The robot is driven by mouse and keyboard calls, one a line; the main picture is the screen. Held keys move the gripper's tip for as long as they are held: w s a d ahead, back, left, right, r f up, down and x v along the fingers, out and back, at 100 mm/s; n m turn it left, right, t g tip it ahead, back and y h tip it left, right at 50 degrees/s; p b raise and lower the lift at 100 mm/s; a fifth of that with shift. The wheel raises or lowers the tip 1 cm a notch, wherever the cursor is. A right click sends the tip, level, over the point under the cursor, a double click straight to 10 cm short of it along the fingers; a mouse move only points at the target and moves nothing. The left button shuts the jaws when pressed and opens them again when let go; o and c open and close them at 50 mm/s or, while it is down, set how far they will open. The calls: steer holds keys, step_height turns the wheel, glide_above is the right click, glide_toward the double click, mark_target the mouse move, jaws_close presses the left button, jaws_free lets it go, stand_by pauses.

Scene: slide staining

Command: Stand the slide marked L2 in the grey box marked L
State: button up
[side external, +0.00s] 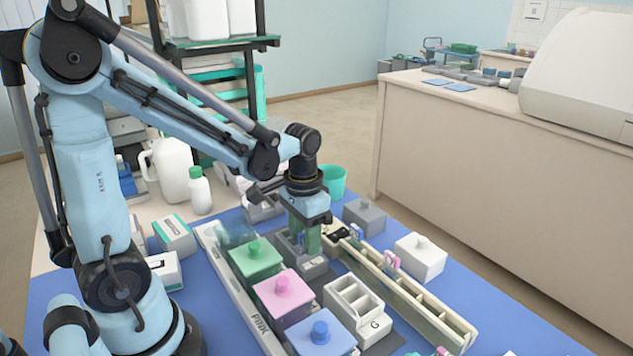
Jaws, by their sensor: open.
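My gripper (305,236) points down over a grey open box (313,268) in the middle of the blue mat. It is open, and its fingertips are at or just above the box's opening. A greenish slide-like piece (312,240) shows at the fingers; I cannot tell whether it stands in the box or is touched by them. The box's front label is too small to read, so I cannot confirm the L. Slides with coloured ends (391,260) stand in a long cream rack (425,308) to the right. No L2 mark can be read.
A white compartment box marked G (352,303), a white lidded box (420,258) and a grey lidded box (365,216) stand nearby.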

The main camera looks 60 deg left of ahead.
step_height(320, 180, up, 12)
stand_by(0.9)
stand_by(0.3)
steer(key=s+d+f+t, duration=0.2)
steer(key=d+f+t, duration=0.2)
steer(key=t, duration=0.3)
steer(key=shift+d, duration=0.25)
